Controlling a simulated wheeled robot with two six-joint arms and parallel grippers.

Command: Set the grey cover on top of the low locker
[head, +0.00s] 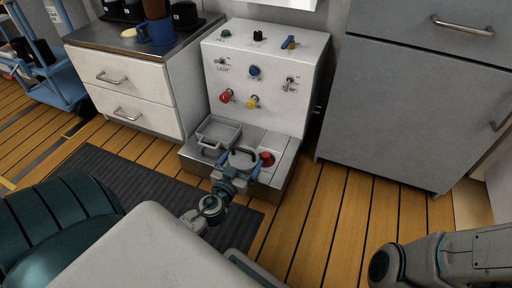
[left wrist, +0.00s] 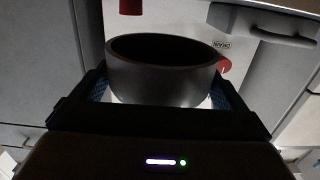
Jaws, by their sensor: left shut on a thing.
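The cover appears to be a dark grey, round, ring-like piece (head: 243,158). In the left wrist view it is a hollow dark cylinder (left wrist: 160,80) with its wide rim showing. My left gripper (head: 243,166) is shut on it, with one blue-padded finger on each side. It is over the front ledge of the white panel, beside a red knob (head: 267,158). I cannot tell whether the cover still touches the ledge. The low locker (head: 140,92) is white with two drawers and a metal top, left of the panel. My right gripper is out of view.
The panel (head: 262,50) carries several knobs and switches. A light grey tray with a handle (head: 218,133) is on its ledge. A blue mug (head: 160,32) and dark canisters stand on the locker top; its front left part is bare. A tall grey cabinet (head: 400,100) is right.

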